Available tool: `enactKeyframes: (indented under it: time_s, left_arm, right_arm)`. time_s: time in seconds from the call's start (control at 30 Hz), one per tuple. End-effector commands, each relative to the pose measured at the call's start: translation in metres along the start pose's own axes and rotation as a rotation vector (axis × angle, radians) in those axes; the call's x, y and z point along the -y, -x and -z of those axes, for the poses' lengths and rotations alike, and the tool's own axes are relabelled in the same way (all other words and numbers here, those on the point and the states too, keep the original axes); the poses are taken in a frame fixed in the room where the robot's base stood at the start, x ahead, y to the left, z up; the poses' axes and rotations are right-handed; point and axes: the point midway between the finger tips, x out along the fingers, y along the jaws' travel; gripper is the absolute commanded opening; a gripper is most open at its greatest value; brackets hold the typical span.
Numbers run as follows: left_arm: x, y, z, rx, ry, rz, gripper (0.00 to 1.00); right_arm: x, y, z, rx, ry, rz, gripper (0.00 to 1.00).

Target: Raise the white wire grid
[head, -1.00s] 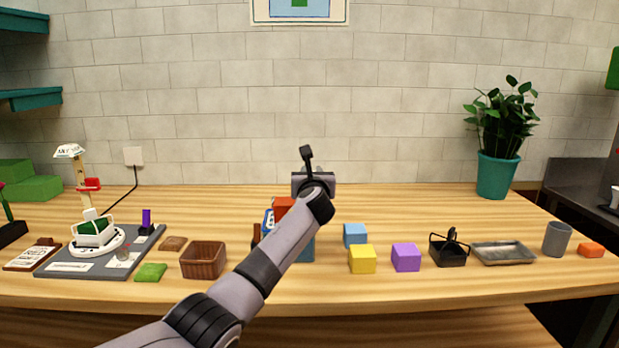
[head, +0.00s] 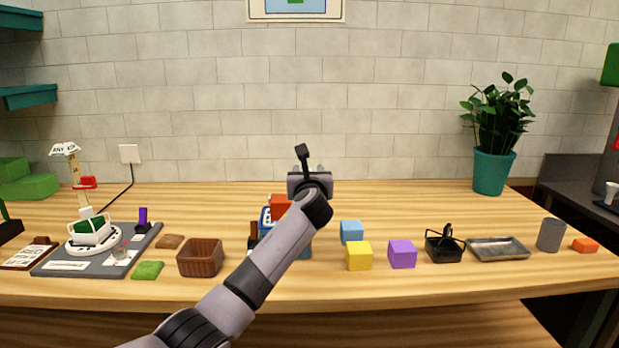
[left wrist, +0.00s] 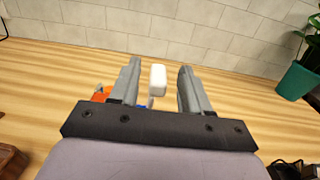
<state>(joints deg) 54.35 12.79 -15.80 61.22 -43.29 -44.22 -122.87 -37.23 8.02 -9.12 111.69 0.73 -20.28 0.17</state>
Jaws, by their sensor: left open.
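My left gripper (head: 310,172) is raised over the middle of the table. In the left wrist view its two fingers (left wrist: 156,82) stand apart. A small white rounded block (left wrist: 157,80) shows in the gap between them, touching neither; I cannot tell whether it is part of the grid. Under and behind my forearm are a red block (head: 281,206) and a blue and white item (head: 265,217), partly hidden. A white frame around a green block (head: 89,231) stands on a grey board at the left; I cannot tell whether this is the wire grid. My right gripper is not in view.
A brown basket (head: 201,259) stands left of my forearm. To the right are blue (head: 352,232), yellow (head: 359,256) and purple (head: 402,254) cubes, a black wire-handled basket (head: 444,248), a metal tray (head: 498,250) and a grey cup (head: 551,235). The table's back strip is mostly clear.

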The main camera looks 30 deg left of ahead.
Motion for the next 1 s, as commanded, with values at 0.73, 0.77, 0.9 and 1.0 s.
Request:
enactKeyframes:
  time_s: [0.73, 0.77, 0.9, 1.0]
  left_arm:
    - [0.001, 0.044, -0.001, 0.002, 0.001, 0.002, 0.47]
    - [0.001, 0.044, -0.001, 0.002, 0.001, 0.002, 0.47]
    - [0.001, 0.044, -0.002, 0.002, 0.001, 0.002, 0.47]
    - [0.001, 0.044, -0.002, 0.003, 0.001, 0.002, 0.47]
  right_arm:
    - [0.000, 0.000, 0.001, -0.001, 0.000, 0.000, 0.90]
    - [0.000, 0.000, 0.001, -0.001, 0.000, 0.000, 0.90]
    - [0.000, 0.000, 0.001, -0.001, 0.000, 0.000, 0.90]
    - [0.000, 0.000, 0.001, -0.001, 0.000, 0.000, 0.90]
